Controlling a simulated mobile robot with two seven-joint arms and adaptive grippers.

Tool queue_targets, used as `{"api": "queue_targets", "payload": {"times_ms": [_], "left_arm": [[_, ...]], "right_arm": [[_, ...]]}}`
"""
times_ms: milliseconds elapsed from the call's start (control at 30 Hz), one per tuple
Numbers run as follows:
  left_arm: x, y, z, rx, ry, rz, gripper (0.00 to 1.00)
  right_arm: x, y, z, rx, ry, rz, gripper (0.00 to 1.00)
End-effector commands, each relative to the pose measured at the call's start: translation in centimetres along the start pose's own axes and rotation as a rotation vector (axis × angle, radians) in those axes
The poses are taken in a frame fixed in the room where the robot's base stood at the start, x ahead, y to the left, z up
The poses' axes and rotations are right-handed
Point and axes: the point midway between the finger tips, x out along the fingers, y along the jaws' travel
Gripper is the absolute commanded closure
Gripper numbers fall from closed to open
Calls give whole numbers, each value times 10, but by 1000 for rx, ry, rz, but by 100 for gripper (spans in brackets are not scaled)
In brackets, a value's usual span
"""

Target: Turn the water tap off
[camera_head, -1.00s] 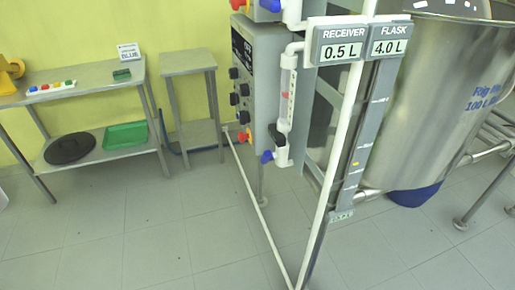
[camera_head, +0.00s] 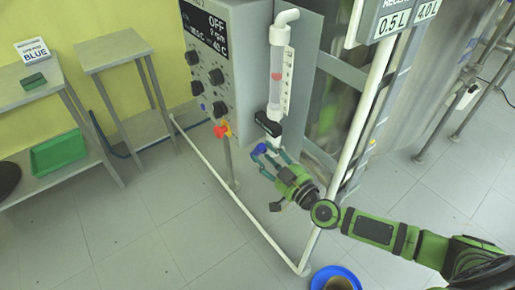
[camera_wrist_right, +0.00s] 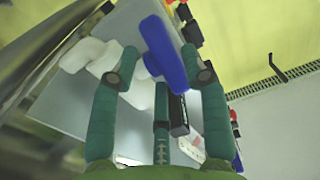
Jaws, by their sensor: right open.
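The blue tap handle (camera_head: 259,150) sits at the foot of the clear flow tube (camera_head: 279,75) on the grey control box's side. My right gripper (camera_head: 271,158) is at this handle, with its fingers open around or beside it. In the right wrist view the blue handle (camera_wrist_right: 163,52) lies between the two open fingertips of my right gripper (camera_wrist_right: 160,68), and a white pipe fitting (camera_wrist_right: 90,58) is to its left. I cannot tell whether a finger touches the handle. My left gripper is not in view.
The control box (camera_head: 215,60) has several black knobs and a display reading OFF. A white frame pipe (camera_head: 345,140) rises close to my right arm. A blue bowl (camera_head: 335,279) is on the floor below. Steel tables (camera_head: 115,45) stand at left.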

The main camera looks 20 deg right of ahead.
Motion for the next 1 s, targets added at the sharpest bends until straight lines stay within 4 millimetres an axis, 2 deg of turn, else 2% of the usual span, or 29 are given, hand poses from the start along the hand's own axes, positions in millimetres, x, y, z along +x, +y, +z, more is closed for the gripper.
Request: {"api": "queue_targets", "payload": {"times_ms": [100, 200, 533, 567, 600, 667, 1000], "left_arm": [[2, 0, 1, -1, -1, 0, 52], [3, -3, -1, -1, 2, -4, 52], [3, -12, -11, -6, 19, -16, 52], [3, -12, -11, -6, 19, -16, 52], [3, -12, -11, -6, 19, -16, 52], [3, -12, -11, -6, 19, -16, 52], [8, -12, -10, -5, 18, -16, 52]], "right_arm": [[18, -1, 0, 2, 2, -1, 54], [27, 0, 0, 1, 1, -1, 54], [32, -1, 1, 1, -1, -2, 54], [32, -1, 0, 1, -1, -2, 58], [32, -1, 0, 1, -1, -2, 74], [32, -1, 1, 1, -1, -2, 98], [31, -1, 4, 5, 7, -2, 98]]}}
